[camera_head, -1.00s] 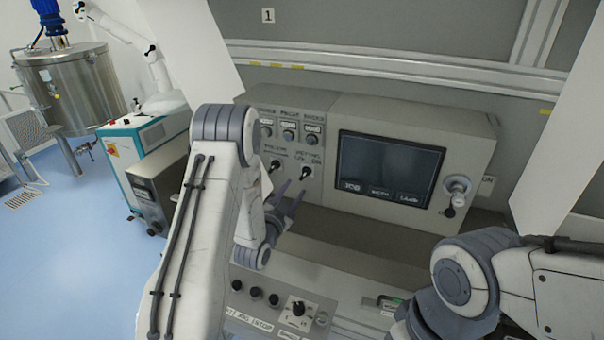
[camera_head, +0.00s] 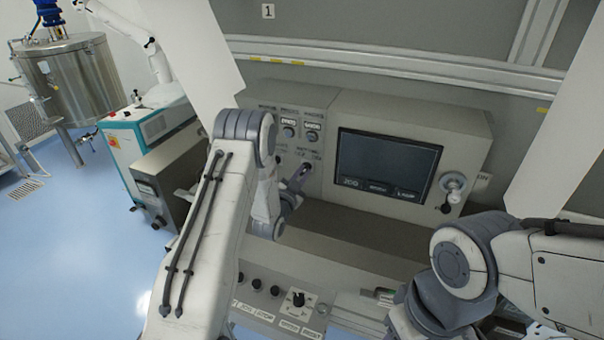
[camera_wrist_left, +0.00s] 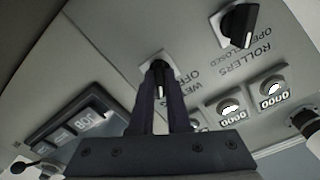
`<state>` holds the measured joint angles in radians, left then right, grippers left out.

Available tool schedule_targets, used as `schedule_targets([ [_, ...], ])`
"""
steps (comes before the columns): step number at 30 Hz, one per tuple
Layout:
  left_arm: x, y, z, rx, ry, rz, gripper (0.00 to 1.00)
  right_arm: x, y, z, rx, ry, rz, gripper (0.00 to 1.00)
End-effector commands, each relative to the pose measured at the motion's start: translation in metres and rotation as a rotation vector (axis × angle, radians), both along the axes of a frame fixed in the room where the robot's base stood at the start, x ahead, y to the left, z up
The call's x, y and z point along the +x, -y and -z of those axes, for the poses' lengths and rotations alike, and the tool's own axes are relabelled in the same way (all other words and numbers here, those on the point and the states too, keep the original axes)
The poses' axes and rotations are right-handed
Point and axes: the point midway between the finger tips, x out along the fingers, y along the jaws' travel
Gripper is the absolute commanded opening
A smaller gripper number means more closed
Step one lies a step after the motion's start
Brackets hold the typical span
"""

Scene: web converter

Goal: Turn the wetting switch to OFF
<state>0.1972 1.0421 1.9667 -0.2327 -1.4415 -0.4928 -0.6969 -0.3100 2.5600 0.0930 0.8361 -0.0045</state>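The wetting switch is a small dark knob on the grey control panel, under the WETTING label. In the head view it shows at the tip of my left gripper (camera_head: 298,182), partly hidden by the fingers. In the left wrist view the wetting switch (camera_wrist_left: 160,78) stands between the two dark fingers of the left gripper (camera_wrist_left: 161,92), which are close together on either side of it. The OFF label (camera_wrist_left: 184,80) is beside it, seen upside down. My left arm hides the panel's left part in the head view. My right arm shows at lower right, its gripper out of view.
A dark screen (camera_head: 386,163) is right of the switch, with a white-knobbed control (camera_head: 452,184) beyond it. The rollers switch (camera_wrist_left: 239,24) is near the wetting switch. A lower panel has several black knobs and a selector (camera_head: 298,299).

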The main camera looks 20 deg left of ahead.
Motion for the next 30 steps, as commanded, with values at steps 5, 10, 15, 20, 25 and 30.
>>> schedule_targets([
  [5, 0.0, 0.0, 0.0, -0.002, 0.0, 0.0, 0.0, 0.0, 0.0, 0.001, 0.0, 0.0, 0.0, 0.5],
  [10, 0.0, 0.0, 0.001, -0.032, 0.0, 0.0, 0.0, 0.0, 0.0, 0.006, 0.0, 0.0, 0.001, 0.5],
  [15, 0.0, 0.0, 0.003, -0.111, -0.001, 0.001, 0.0, 0.0, 0.0, 0.019, 0.0, 0.0, 0.003, 0.5],
  [20, 0.0, 0.0, 0.004, -0.233, -0.005, 0.001, 0.0, 0.0, 0.0, 0.037, 0.0, -0.001, 0.006, 0.5],
  [25, 0.0, 0.0, 0.005, -0.392, -0.01, 0.002, 0.0, 0.0, 0.0, 0.057, 0.0, -0.001, 0.008, 0.5],
  [30, 0.0, 0.0, 0.004, -0.554, -0.015, 0.002, 0.0, 0.0, 0.0, 0.076, 0.0, -0.001, 0.007, 0.5],
])
